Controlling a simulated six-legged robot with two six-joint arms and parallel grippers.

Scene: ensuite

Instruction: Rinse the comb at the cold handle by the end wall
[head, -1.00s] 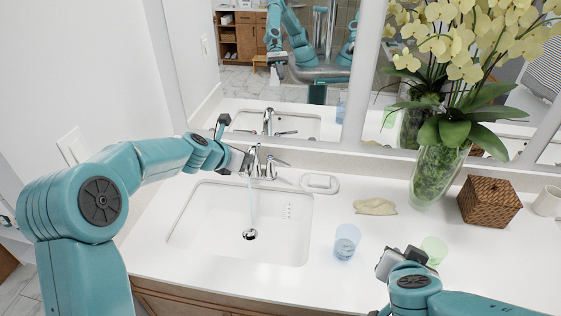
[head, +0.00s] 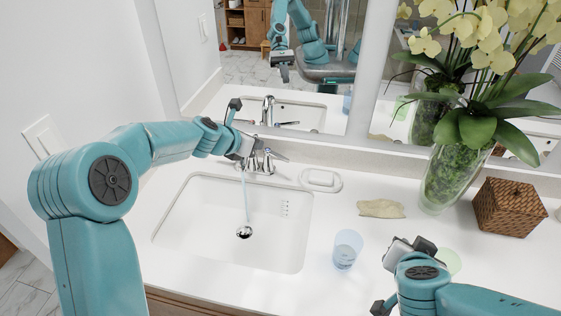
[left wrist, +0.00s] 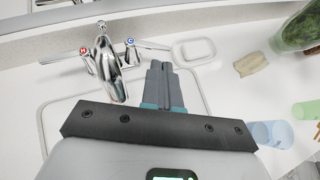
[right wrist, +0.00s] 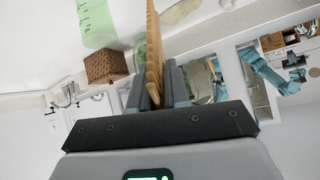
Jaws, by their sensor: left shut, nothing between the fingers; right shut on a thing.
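A chrome faucet (head: 262,160) stands behind the white sink (head: 176,225) near the end wall. A thin stream of water (head: 246,200) runs from its spout into the basin. In the left wrist view, the cold handle (left wrist: 131,50) with a blue C mark is on the right and the hot handle (left wrist: 86,56) with a red mark on the left. My left gripper (left wrist: 160,80) is shut and empty, close beside the cold handle; contact cannot be told. My right gripper (right wrist: 155,92) is shut on a wooden comb (right wrist: 154,45). In the head view this gripper (head: 402,248) is right of the sink.
A blue cup (head: 347,250) stands between the sink and my right gripper. A green cup (head: 450,262) is partly hidden behind that gripper. A soap dish (head: 321,179), a folded cloth (head: 381,208), an orchid vase (head: 452,180) and a woven box (head: 508,207) line the back. A mirror rises behind.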

